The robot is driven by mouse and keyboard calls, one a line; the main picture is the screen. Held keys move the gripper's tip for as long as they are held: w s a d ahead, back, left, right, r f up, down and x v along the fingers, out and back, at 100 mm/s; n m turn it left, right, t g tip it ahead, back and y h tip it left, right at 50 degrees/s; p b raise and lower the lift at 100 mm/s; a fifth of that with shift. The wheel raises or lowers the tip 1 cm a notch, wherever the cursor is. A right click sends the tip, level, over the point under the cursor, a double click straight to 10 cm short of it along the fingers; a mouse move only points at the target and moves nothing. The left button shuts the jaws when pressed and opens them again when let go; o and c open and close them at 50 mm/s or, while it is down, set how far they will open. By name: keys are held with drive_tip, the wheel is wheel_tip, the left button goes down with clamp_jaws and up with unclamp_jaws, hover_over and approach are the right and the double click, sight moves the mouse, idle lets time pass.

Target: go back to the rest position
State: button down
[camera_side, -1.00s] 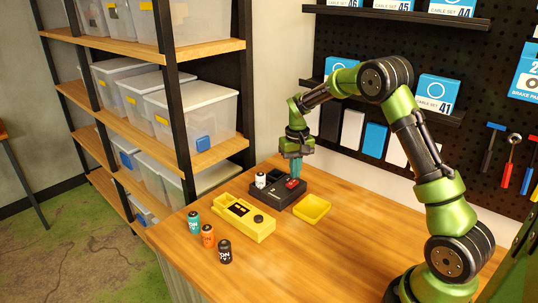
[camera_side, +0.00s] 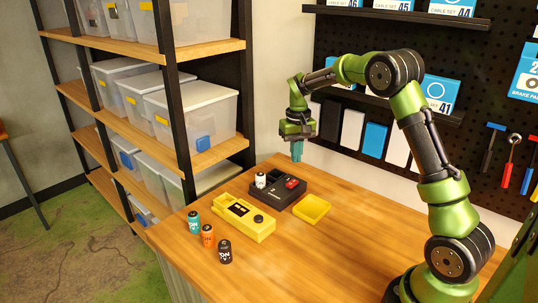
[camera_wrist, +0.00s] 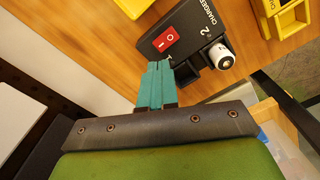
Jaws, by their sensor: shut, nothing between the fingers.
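My gripper (camera_side: 297,152) is shut and empty, its teal fingers pointing down in the air above the back of the black charger (camera_side: 262,193). In the wrist view, the shut fingertips (camera_wrist: 159,68) show in front of the charger (camera_wrist: 172,14), with a clear gap to it in the side view. The charger carries a red rocker switch (camera_wrist: 168,39). A white battery (camera_side: 260,180) stands in one slot of the charger; it also shows in the wrist view (camera_wrist: 222,56). The fingers hide part of the charger in the wrist view.
Teal (camera_side: 194,222), orange (camera_side: 208,236) and black (camera_side: 225,252) batteries stand at the left edge. A pegboard (camera_side: 470,110) is behind; a shelf rack (camera_side: 195,90) stands left. The table's right side is clear.

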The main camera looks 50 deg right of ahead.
drive_tip(key=shift+w, duration=0.1)
drive_tip(key=s+a+r+n+t+y, duration=0.1)
drive_tip(key=s+a+r+t, duration=0.2)
drive_tip(key=s+a+r, duration=0.3)
drive_tip(key=s+a+r+n+t+y, duration=0.1)
drive_tip(key=s+a+r+t, duration=0.3)
drive_tip(key=s+a, duration=1)
wheel_tip(320, 180, up, 2)
drive_tip(key=shift+s+r, duration=0.1)
drive_tip(key=shift+s, duration=1.15)
